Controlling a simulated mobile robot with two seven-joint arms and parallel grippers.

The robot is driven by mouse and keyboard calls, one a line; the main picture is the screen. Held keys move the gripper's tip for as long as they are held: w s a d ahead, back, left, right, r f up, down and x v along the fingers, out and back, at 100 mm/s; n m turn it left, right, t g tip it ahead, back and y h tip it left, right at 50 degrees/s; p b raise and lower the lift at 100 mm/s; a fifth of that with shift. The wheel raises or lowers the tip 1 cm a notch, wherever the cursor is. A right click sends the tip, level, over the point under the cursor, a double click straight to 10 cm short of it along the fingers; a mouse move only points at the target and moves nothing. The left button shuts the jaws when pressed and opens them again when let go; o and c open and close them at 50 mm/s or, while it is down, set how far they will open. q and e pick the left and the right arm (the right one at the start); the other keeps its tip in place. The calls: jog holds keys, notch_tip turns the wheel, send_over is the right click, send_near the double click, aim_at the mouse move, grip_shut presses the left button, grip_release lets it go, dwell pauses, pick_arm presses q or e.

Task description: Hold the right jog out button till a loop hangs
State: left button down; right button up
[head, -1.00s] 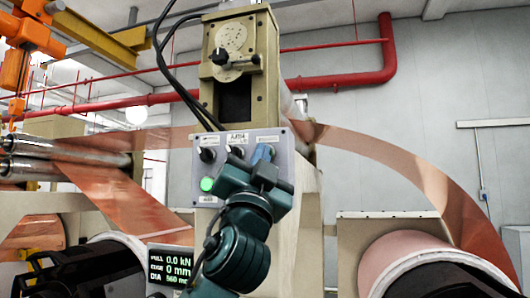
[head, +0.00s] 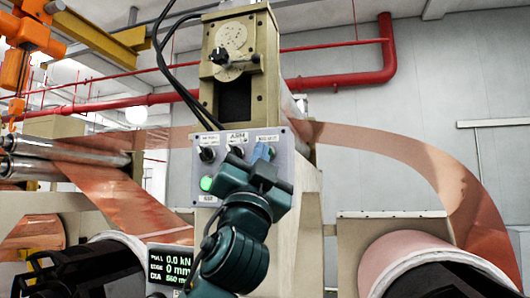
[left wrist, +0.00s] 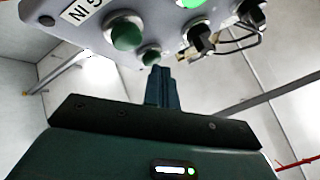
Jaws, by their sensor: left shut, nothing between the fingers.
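The control box (head: 288,185) is a grey panel on the machine's beige column, with dark knobs, a lit green lamp (head: 206,183) and small labels. My left gripper (head: 262,152) is shut and empty, its blue fingertips at the panel's upper right. It covers part of the panel in the head view. In the left wrist view the shut fingers (left wrist: 158,82) point at a small green button (left wrist: 150,56), beside a larger green button (left wrist: 124,34); contact cannot be told. The copper foil (head: 392,145) bows in a slack arc from the column to the right roll (head: 405,262). My right gripper is not in view.
A small display (head: 170,266) reads pull 0.0 kN and edge 0 mm. Metal rollers (head: 70,158) and more foil (head: 128,196) are at the left. A red pipe (head: 345,78) runs along the wall. An orange hoist (head: 25,45) hangs at upper left.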

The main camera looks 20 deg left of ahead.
pick_arm(q)
jog(key=shift+s, duration=0.55)
jog(key=shift+s+a+b, duration=0.1)
jog(key=shift+s+b, duration=0.2)
jog(key=shift+s, duration=2.2)
jog(key=shift+f, duration=0.1)
